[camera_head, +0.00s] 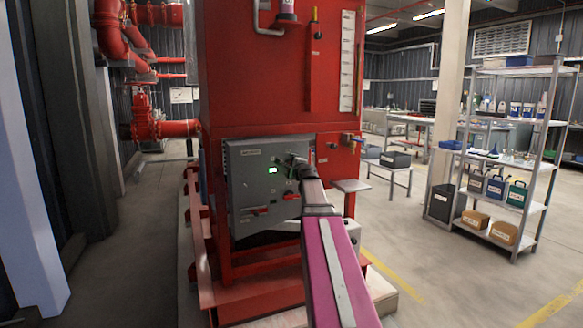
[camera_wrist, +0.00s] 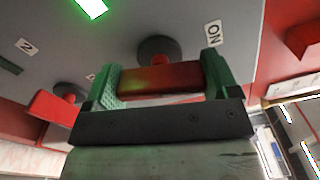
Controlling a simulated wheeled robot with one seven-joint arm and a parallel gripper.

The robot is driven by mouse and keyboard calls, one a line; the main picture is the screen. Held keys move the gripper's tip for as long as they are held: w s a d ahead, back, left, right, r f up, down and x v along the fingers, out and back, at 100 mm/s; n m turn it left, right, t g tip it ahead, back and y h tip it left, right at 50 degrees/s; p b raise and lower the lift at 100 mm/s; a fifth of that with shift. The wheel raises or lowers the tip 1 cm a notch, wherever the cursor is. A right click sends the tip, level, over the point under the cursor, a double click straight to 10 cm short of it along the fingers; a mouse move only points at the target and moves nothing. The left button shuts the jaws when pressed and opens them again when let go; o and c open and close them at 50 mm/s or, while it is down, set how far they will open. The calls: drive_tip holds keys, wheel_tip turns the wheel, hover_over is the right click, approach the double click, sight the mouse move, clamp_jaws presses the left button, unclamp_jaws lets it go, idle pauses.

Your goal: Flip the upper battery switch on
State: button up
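The grey switch panel (camera_head: 245,187) is on the front of the red cabinet. In the wrist view, a red switch handle (camera_wrist: 160,80) lies across, on a dark round base (camera_wrist: 158,48). My gripper's (camera_wrist: 162,82) two green fingers stand wide apart, one at each end of this handle. I see no clear gap at either end, and cannot tell whether they touch it. An "ON" label (camera_wrist: 213,33) is at upper right of the handle. In the head view my gripper (camera_head: 291,164) is at the panel's upper right and hides the handle there.
Another red handle (camera_wrist: 52,107) is close on the left, below a "2" label (camera_wrist: 26,46). The head view shows lower red handles (camera_head: 258,211) and a green light (camera_head: 272,170). A small shelf (camera_head: 350,186) juts out right of the panel.

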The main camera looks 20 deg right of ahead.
drive_tip(key=shift+n, duration=1.7)
drive_tip(key=o, duration=0.8)
drive_tip(key=s, duration=1)
drive_tip(key=shift+s+d, duration=0.15)
drive_tip(key=shift+s, duration=0.25)
